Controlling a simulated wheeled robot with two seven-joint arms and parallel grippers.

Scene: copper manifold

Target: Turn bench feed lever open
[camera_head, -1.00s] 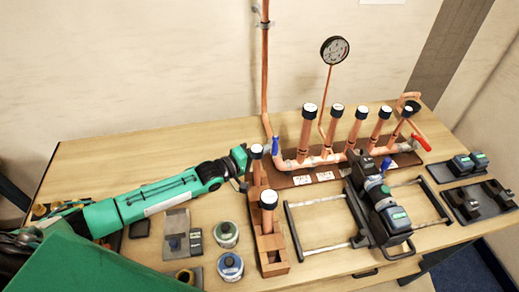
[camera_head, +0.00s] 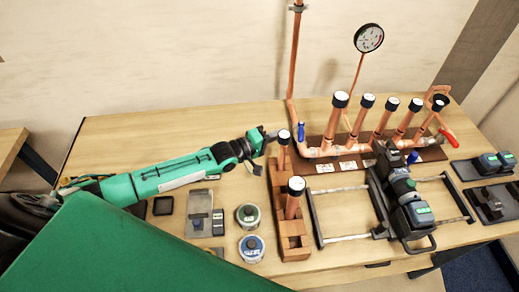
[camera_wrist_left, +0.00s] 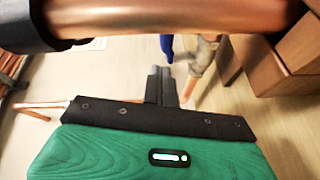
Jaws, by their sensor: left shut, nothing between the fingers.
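The copper manifold (camera_head: 345,150) lies on a brown board at the back of the bench. A blue lever (camera_head: 301,130) stands upright at its left end; I take it for the feed lever. In the left wrist view a blue lever (camera_wrist_left: 167,46) shows just beyond the fingertips, partly hidden by a blurred copper pipe (camera_wrist_left: 170,15) across the top. My left gripper (camera_head: 270,138) is left of the blue lever, beside a short black-capped pipe. Its fingers (camera_wrist_left: 160,84) are together and empty, apart from the lever as far as I can tell. My right gripper is out of view.
A wooden block rack (camera_head: 290,240) holds capped pipes near my left gripper. A black tool (camera_head: 400,190) sits on a rail frame. Two round tins (camera_head: 250,247) stand in front.

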